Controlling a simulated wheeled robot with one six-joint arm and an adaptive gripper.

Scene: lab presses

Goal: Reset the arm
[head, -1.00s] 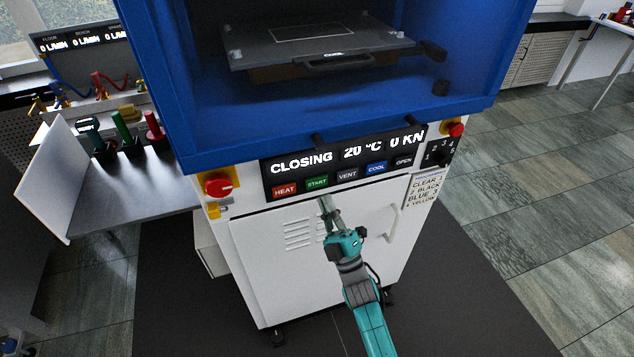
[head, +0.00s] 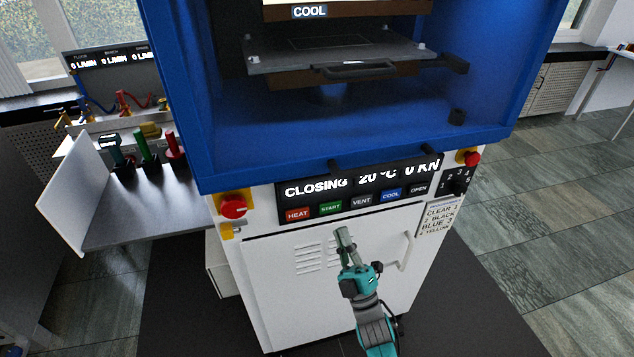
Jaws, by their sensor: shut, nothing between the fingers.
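My gripper (head: 343,237) is shut and empty. It is in front of the white cabinet door (head: 300,290) of the press, below the control panel (head: 360,188). The panel display reads CLOSING, 20 °C, 0 KN. Its buttons are HEAT, START (head: 331,208), VENT, COOL and OPEN. My gripper's tip is a little below the START and VENT buttons and appears apart from them. Inside the blue press frame (head: 180,110), a dark plate with a front handle (head: 355,71) lies on the lower platen. A COOL label shows on the upper part.
A red knob on a yellow plate (head: 233,206) is at the panel's left. A red button (head: 470,157) and a numbered dial (head: 458,183) are at its right. A side bench (head: 150,210) with colored-handled tools stands left. Tiled floor is open at right.

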